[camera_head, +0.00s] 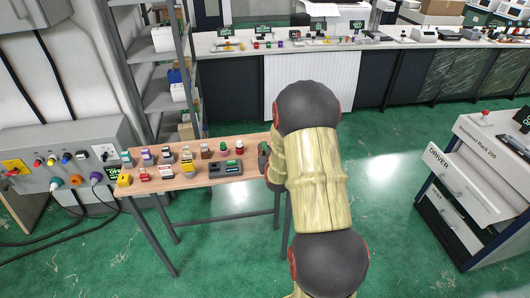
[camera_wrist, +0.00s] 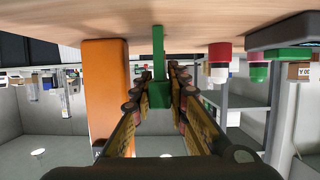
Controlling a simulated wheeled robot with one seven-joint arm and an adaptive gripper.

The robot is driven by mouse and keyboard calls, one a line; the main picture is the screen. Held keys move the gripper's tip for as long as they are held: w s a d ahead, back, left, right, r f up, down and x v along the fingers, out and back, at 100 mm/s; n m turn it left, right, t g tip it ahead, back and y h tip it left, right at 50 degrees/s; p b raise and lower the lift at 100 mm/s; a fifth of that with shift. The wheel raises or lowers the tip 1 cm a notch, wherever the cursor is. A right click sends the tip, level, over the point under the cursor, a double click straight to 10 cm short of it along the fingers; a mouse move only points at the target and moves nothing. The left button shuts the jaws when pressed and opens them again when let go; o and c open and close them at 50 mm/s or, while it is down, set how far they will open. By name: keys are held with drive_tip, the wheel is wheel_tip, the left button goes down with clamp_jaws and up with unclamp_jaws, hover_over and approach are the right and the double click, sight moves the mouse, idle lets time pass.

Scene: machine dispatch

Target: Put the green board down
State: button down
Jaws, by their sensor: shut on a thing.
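The green board (camera_wrist: 158,45) stands upright between my gripper's fingers (camera_wrist: 158,90) in the wrist view, which shows the scene upside down. My gripper is shut on it. The board's far end meets or nearly meets the wooden table top (camera_wrist: 205,20); I cannot tell whether it touches. In the head view, a dark and green piece (camera_head: 263,158) shows at the right end of the table, beside my arm. My arm hides most of my gripper there.
Several small coloured parts cover the table, with a dark grey device (camera_head: 226,169) near its right front. A red-and-white part (camera_wrist: 220,58) and an orange block (camera_wrist: 104,90) flank my gripper. A shelf rack (camera_head: 160,75) stands behind; a white cabinet (camera_head: 475,170) stands right.

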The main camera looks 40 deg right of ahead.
drive_tip(key=shift+r, duration=0.1)
drive_tip(key=shift+f, duration=0.2)
drive_tip(key=c, duration=1.8)
unclamp_jaws()
drive_tip(key=shift+o, duration=0.3)
drive_tip(key=shift+r, duration=0.15)
